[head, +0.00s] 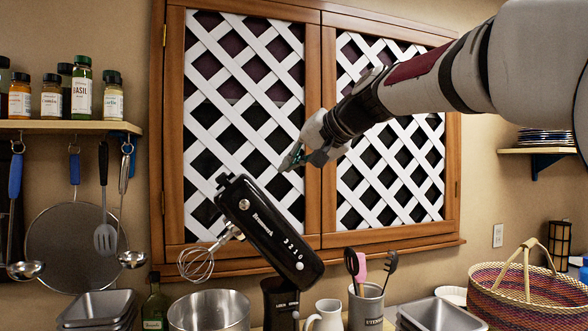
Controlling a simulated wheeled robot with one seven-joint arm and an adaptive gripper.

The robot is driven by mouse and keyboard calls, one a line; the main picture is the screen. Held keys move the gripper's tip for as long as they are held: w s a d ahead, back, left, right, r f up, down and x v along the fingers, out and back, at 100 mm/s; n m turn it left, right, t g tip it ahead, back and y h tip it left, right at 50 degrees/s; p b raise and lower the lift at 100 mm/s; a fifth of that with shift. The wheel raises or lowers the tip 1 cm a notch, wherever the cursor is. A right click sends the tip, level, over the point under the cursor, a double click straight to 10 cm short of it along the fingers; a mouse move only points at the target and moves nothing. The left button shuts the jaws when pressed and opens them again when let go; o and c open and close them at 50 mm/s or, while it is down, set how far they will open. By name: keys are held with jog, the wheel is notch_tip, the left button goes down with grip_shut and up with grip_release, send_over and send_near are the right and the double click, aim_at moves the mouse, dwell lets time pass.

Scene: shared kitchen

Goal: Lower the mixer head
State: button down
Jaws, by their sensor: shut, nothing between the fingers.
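The black stand mixer's head (268,231) is tilted up, its free end pointing up and to the left. A wire whisk (197,262) hangs from it, clear of the bowl. The mixer's black base (281,298) shows at the bottom, cut off by the picture edge. A steel bowl (209,311) stands below the whisk. My gripper (288,164) is shut and empty, in the air above and to the right of the raised end of the head. It looks apart from the head, though the depth between them is hard to judge.
A utensil crock (366,305) and a white jug (325,316) stand right of the mixer. A woven basket (535,298) and metal pans (441,314) are further right. An oil bottle (155,306) and stacked trays (98,308) are at left. A lattice-door cabinet (313,130) stands behind.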

jog(key=w+a+f+p, duration=0.2)
jog(key=w+a+f, duration=0.3)
jog(key=a+f, duration=0.1)
jog(key=shift+a+f, duration=0.3)
jog(key=shift+a, duration=0.35)
jog(key=shift+w, duration=0.1)
